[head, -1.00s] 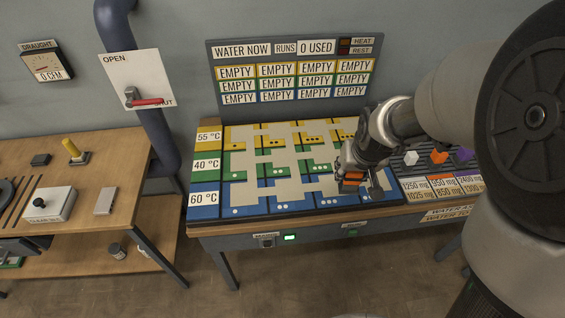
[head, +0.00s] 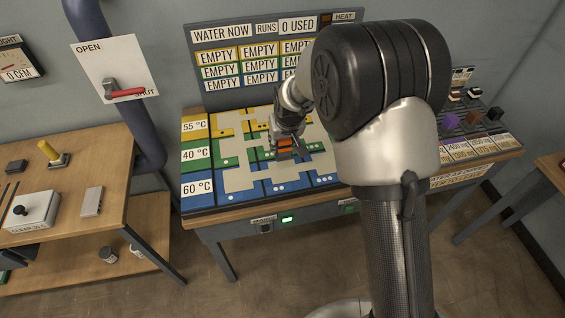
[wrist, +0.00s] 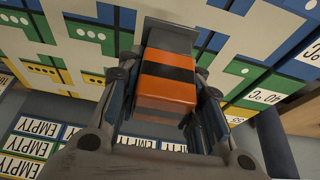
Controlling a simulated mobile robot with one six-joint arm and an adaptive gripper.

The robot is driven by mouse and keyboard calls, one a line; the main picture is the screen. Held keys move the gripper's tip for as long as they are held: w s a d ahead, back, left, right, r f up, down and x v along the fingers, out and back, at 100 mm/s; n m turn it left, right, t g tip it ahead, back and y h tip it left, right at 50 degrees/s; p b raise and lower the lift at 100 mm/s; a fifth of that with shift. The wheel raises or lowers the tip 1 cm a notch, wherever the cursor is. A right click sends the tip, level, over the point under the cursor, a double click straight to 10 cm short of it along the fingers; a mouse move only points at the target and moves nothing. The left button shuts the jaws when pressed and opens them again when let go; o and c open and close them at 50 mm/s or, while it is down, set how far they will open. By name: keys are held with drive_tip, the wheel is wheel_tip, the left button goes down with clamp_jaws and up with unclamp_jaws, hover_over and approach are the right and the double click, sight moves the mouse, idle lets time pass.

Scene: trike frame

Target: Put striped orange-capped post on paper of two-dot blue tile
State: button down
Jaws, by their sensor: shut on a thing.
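My gripper (head: 285,148) is over the middle of the tiled board (head: 190,208) and points down. It is shut on the striped orange-capped post (wrist: 168,88), whose orange end has a black band across it in the wrist view. The post also shows as an orange patch in the head view (head: 284,142). A grey part beyond the orange end is partly seen. The two-dot blue tile (head: 279,188) lies in the front blue row, in front of my gripper, with pale paper beside it. I cannot tell the gap between post and board.
A panel with EMPTY labels (head: 222,34) stands behind the board. A rack at right holds a purple block (head: 450,121) and other blocks. A wooden bench (head: 90,215) stands at left. My arm hides the board's right part.

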drive_tip(key=shift+f+b, duration=0.9)
drive_tip(key=shift+f, duration=3.1)
drive_tip(key=shift+f, duration=0.25)
drive_tip(key=c, duration=1.1)
unclamp_jaws()
drive_tip(key=shift+r, duration=0.15)
